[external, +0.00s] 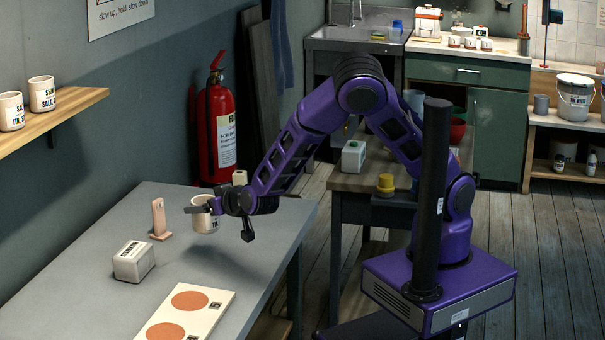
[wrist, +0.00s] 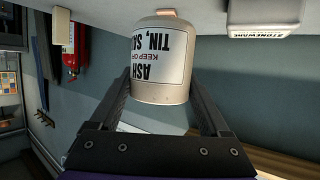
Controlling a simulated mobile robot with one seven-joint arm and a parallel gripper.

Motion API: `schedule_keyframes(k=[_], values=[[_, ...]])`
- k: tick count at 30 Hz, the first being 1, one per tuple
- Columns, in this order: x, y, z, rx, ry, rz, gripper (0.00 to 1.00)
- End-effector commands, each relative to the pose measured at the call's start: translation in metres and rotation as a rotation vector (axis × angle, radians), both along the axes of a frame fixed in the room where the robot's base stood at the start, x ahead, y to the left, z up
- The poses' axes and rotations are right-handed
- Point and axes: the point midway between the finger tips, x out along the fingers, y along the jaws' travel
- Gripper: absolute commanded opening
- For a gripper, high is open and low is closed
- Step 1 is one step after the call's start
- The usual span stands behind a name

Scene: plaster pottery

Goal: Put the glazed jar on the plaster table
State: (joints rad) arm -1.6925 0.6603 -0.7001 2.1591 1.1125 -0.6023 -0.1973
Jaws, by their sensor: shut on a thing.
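A cream jar (external: 207,224) with a printed white label is held between the fingers of my gripper (external: 201,209). It is over the grey-topped table (external: 75,265), near its back middle; I cannot tell whether its base touches the top. In the wrist view the jar (wrist: 160,92) fills the space between the two dark fingers, with its label upside down, reading "ASH" and "TIN". The gripper is shut on its sides.
On the table stand a pinkish upright piece (external: 159,219), a grey-white block (external: 133,262) and a white board with two terracotta discs (external: 222,300). Two labelled jars (external: 42,93) stand on a wooden wall shelf (external: 80,100).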

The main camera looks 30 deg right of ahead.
Motion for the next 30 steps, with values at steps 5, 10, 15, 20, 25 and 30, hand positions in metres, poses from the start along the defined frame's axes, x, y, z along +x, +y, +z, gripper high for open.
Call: schedule_keyframes(k=[5,10,15,20,25,30], values=[[0.015,-0.010,0.003,0.001,-0.001,-0.033,0.16],[0.065,-0.051,0.005,-0.001,-0.003,-0.148,0.16],[0.126,-0.117,0.007,-0.004,-0.005,-0.304,0.16],[0.175,-0.189,0.010,-0.005,-0.006,-0.451,0.16],[0.214,-0.274,0.012,-0.006,-0.004,-0.603,0.16],[0.240,-0.363,0.015,-0.006,-0.005,-0.752,0.16]])
